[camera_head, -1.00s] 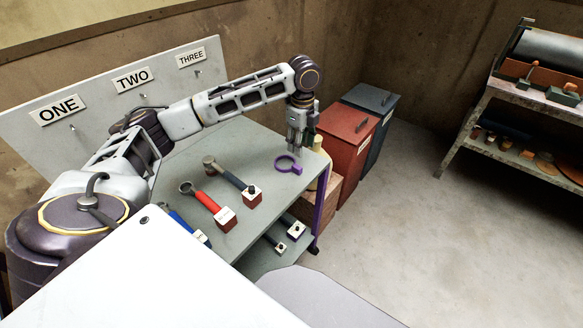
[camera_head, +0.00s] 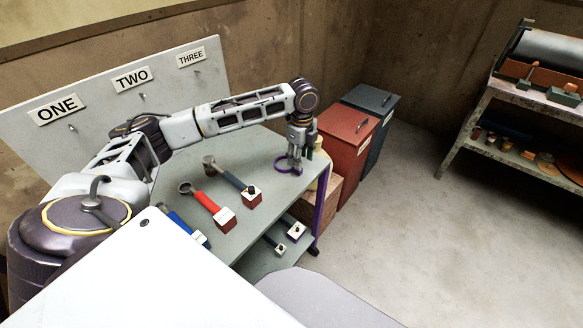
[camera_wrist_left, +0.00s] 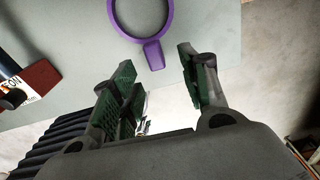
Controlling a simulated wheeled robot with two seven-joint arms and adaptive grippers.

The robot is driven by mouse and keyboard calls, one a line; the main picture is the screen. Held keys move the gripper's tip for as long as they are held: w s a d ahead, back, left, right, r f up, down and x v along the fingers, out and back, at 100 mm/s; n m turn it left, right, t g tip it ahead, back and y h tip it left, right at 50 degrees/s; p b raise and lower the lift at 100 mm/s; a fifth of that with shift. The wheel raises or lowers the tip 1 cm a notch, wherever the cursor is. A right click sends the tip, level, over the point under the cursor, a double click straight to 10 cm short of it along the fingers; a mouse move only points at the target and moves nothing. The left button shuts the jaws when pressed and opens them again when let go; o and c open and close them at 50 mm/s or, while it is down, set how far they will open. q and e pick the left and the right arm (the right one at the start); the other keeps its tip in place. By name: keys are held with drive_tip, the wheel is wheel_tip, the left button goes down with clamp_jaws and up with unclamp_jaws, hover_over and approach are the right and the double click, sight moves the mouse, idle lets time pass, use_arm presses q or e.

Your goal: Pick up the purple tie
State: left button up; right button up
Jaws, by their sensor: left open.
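The purple tie (camera_head: 283,168) is a ring with a short tab, lying flat on the grey table top (camera_head: 262,150) near its right end. In the left wrist view the tie (camera_wrist_left: 153,52) shows its tab pointing toward the gap between my fingers. My left gripper (camera_head: 295,168) points down right at the tie in the head view and hides part of it. In the left wrist view the gripper (camera_wrist_left: 155,90) is open and empty, with its green-padded fingers on either side of the tab's line. Contact cannot be told. My right gripper is not in view.
Red-handled (camera_head: 207,203) and dark-handled (camera_head: 232,181) tools with block ends lie left of the tie. A tan bottle-like object (camera_head: 320,160) stands just beyond the table's right end. Red (camera_head: 345,140) and dark (camera_head: 376,103) bins stand behind.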

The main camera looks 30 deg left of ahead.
sight(293, 169)
use_arm(q)
drive_tip(key=shift+f, duration=0.45)
drive_tip(key=f, duration=0.2)
drive_tip(key=shift+s+f, duration=0.25)
drive_tip(key=shift+f, duration=0.15)
drive_tip(key=shift+f+b, duration=0.3)
drive_tip(key=shift+f, duration=0.25)
drive_tip(key=shift+c, duration=0.3)
drive_tip(key=c, duration=0.7)
drive_tip(key=shift+c, duration=0.9)
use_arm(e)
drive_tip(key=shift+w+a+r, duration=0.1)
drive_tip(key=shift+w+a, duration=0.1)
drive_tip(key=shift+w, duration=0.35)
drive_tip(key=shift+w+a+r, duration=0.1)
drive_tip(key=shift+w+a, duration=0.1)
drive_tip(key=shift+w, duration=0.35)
